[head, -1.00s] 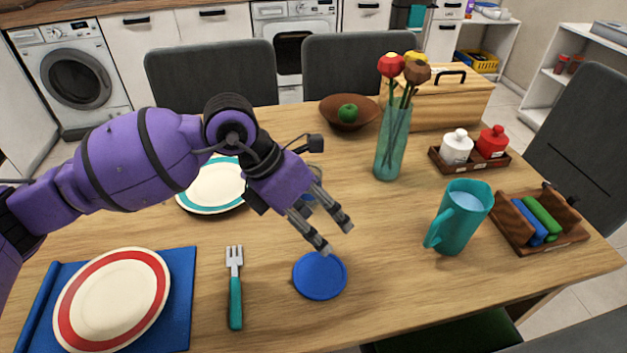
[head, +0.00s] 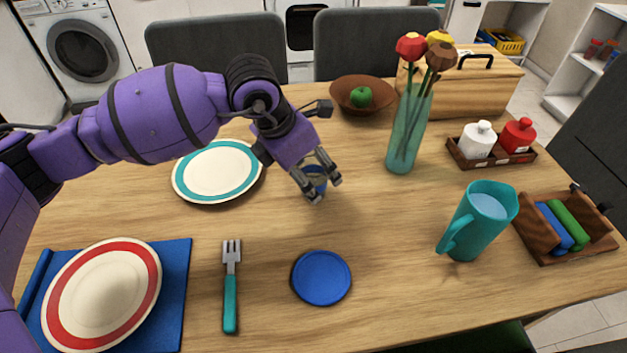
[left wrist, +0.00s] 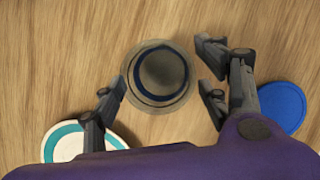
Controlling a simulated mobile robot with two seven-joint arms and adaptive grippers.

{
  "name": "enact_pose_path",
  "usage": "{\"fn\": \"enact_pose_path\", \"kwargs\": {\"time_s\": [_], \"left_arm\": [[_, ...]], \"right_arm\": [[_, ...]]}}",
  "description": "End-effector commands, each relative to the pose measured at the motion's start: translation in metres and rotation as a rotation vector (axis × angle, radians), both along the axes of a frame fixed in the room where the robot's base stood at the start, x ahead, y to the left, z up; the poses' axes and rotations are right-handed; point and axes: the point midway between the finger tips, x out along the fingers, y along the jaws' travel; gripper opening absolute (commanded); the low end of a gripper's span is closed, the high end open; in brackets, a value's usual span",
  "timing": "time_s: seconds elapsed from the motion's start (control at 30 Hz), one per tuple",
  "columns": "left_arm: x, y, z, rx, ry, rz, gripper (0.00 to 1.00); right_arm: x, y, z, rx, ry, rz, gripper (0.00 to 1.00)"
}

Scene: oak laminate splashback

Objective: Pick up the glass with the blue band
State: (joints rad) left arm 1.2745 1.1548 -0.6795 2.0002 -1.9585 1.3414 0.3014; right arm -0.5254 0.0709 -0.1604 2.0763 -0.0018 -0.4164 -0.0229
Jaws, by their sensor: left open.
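The glass with the blue band (head: 316,181) stands on the table, partly hidden behind my left gripper in the head view. In the left wrist view the glass (left wrist: 158,75) is seen from above, with a dark blue ring around it. My left gripper (head: 327,190) is open. In the left wrist view its fingers (left wrist: 162,90) are on either side of the glass's near part, the left finger close to the glass or touching it; I cannot tell which. My right gripper is not in view.
A blue coaster (head: 321,277) lies in front, and a teal-rimmed plate (head: 217,172) is at left. A vase with flowers (head: 405,135) stands to the right of the glass. A teal pitcher (head: 478,225) is further right. A fork (head: 230,290) lies near the front.

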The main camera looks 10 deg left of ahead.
Motion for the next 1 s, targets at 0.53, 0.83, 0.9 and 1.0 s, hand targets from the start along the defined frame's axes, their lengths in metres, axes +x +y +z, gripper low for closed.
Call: {"fn": "enact_pose_path", "kwargs": {"time_s": [0.53,0.83,0.9,1.0], "left_arm": [[0.006,-0.006,-0.019,-0.001,0.0,0.0,0.46],[0.006,-0.006,-0.019,-0.001,0.0,0.0,0.13],[0.006,-0.006,-0.019,-0.001,0.0,0.0,0.13],[0.006,-0.006,-0.019,-0.002,-0.001,0.0,0.13]], "right_arm": [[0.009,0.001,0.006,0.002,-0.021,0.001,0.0],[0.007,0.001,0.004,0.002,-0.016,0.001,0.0],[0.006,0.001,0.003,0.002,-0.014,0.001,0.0],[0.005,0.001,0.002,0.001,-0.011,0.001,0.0]]}}
